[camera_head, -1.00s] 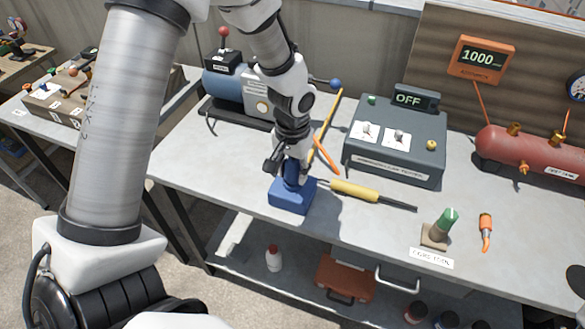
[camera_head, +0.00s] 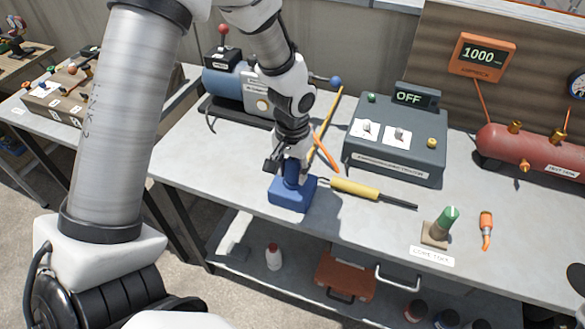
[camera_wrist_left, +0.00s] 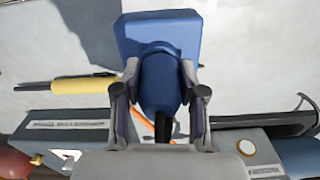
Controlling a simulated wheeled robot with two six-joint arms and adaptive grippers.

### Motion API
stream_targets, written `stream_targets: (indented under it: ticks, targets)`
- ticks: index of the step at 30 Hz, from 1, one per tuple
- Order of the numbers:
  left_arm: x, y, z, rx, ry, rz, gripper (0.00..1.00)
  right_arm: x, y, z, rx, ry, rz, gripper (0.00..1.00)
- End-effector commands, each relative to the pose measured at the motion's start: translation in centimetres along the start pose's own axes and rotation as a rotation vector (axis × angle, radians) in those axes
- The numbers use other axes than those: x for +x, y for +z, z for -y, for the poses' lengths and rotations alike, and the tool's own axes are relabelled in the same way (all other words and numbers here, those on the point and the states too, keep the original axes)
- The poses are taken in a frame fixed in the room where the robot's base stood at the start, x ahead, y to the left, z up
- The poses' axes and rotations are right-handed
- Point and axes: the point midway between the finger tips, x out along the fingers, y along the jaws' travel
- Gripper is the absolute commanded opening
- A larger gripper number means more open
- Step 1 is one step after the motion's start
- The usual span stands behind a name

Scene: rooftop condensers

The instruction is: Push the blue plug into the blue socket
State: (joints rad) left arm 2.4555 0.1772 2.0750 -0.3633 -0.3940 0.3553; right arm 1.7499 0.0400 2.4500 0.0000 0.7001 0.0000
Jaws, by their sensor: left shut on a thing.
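The blue socket (camera_head: 291,194) is a box on the front part of the grey bench. The blue plug (camera_head: 291,172) stands upright at the top of the socket, partly hidden by my left gripper (camera_head: 290,160). In the left wrist view, my left gripper (camera_wrist_left: 160,88) has its fingers on both sides of the plug (camera_wrist_left: 160,90) and is shut on it. The plug's front end meets the socket (camera_wrist_left: 160,28) in that view. I cannot tell how deep the plug sits. My right gripper is not in view.
A yellow-handled tool (camera_head: 356,189) lies right of the socket. A grey tester box (camera_head: 395,150) reading OFF and a blue motor (camera_head: 226,85) stand behind. A green-topped cone (camera_head: 440,228) and an orange connector (camera_head: 486,230) are at the right. A red tank (camera_head: 535,150) is farther right.

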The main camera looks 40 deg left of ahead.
Motion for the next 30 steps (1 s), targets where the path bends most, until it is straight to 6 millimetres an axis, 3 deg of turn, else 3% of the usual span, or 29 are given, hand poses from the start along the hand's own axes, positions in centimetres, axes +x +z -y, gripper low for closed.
stream_targets:
  ticks: [23,24,26,30]
  targets:
    - [0.7,0.0,0.0,0.0,0.0,0.0,0.05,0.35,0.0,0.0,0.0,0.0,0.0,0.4]
    - [0.69,0.0,0.0,0.0,0.0,0.0,0.48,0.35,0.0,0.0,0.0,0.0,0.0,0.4]
    - [0.69,0.0,0.0,0.0,0.0,0.0,0.69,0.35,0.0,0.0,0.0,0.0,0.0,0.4]
    - [0.69,0.0,0.0,0.0,0.0,0.0,0.7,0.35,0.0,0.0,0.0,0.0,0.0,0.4]
